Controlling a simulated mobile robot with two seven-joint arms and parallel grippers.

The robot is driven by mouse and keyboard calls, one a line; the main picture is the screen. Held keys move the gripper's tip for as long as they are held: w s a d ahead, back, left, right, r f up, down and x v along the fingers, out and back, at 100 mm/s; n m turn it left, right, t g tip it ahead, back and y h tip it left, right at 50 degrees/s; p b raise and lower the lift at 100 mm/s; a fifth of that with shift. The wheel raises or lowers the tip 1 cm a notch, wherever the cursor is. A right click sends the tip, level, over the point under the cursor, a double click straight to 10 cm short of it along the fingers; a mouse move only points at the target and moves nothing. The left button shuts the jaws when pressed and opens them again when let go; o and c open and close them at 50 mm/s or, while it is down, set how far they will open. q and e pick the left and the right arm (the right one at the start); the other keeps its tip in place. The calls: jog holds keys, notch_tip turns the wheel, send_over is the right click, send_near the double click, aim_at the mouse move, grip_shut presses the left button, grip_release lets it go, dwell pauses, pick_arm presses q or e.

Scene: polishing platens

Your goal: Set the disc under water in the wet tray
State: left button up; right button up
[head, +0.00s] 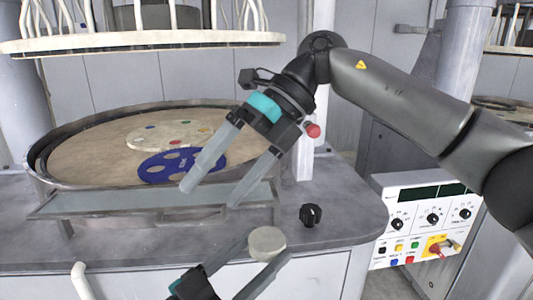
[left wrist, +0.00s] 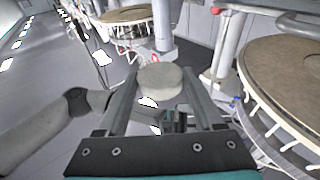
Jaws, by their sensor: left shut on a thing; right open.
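The disc (head: 267,241) is a small, thick, pale grey round. My left gripper (head: 262,258), low in the head view, is shut on it, in front of the bench edge. The left wrist view also shows the disc (left wrist: 160,80) between the two fingertips. A long shallow tray (head: 125,205) with a pale, glassy surface, which looks like the wet tray, lies on the bench in front of the platen, behind and left of the disc. My right gripper (head: 210,197) is open and empty, its fingers in front of the tray and hiding part of it.
A round platen (head: 85,160) carries a pale carrier plate (head: 150,136) and a blue carrier (head: 165,168). A black knob (head: 311,215) stands on the bench right of the tray. A control panel (head: 425,220) is at right. A ring with white rods (head: 150,40) hangs above.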

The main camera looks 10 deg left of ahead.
aim_at(267, 239)
jog(key=d+r+n+t+h, duration=0.2)
jog(key=d+r+t+h, duration=0.2)
jog(key=d+h, duration=0.3)
jog(key=shift+h, duration=0.3)
jog(key=f, duration=0.7)
jog(key=a+f, duration=0.1)
jog(key=f, duration=0.3)
jog(key=shift+s+f, duration=0.2)
jog(key=shift+f, duration=0.15)
jog(key=shift+c, duration=0.2)
jog(key=shift+a, duration=0.1)
jog(key=c, duration=1.4)
pick_arm(q)
jog(key=o, duration=1.4)
pick_arm(e)
jog(key=shift+c, duration=0.2)
pick_arm(q)
jog(key=shift+s, duration=0.1)
